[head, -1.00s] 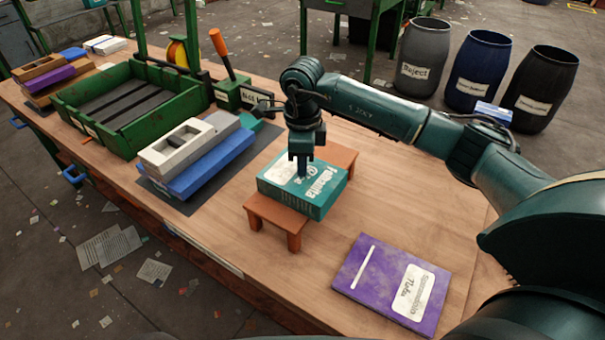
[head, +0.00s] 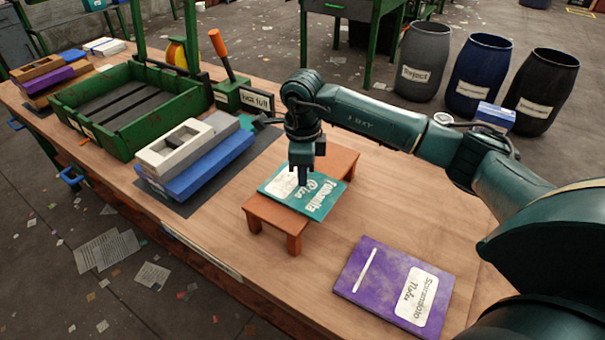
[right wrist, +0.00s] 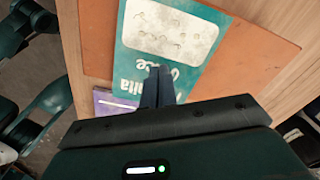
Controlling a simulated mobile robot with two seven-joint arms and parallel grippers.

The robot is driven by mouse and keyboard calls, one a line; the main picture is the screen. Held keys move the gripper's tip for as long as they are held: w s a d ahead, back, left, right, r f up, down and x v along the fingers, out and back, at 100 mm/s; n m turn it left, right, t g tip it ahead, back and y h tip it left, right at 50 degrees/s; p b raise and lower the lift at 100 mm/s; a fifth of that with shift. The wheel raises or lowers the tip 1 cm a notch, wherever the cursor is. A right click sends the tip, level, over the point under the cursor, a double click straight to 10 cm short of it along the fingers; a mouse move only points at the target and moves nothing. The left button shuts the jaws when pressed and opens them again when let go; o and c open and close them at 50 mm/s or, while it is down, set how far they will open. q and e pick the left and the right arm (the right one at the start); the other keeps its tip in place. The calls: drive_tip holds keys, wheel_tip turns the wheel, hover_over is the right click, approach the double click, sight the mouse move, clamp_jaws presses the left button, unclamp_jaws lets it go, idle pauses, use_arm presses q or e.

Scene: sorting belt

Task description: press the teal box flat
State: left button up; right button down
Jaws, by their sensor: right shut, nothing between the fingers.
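The teal box (head: 322,199) lies flat and thin on the small orange-brown stand (head: 262,207), with its white label and lettering facing up. It also shows in the right wrist view (right wrist: 205,70), where the stand's top (right wrist: 262,50) extends beyond it. My right gripper (head: 303,183) is shut and empty, pointing down, with its fingertips at the top of the box near its middle. In the right wrist view its closed fingers (right wrist: 158,82) are over the lettering. Whether the tips still touch the box I cannot tell. My left gripper is not in view.
A purple flat package (head: 385,285) lies on the bench right of the stand. A grey piece (head: 170,155) and a blue box (head: 215,165) lie on a dark mat at left. A green tray (head: 150,125) and an orange-handled lever (head: 218,45) stand beyond. Bare bench lies right of the stand.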

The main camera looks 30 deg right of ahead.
drive_tip(key=shift+r, duration=0.15)
wheel_tip(320, 180, up, 9)
drive_tip(key=p, duration=0.5)
drive_tip(key=shift+p, duration=0.3)
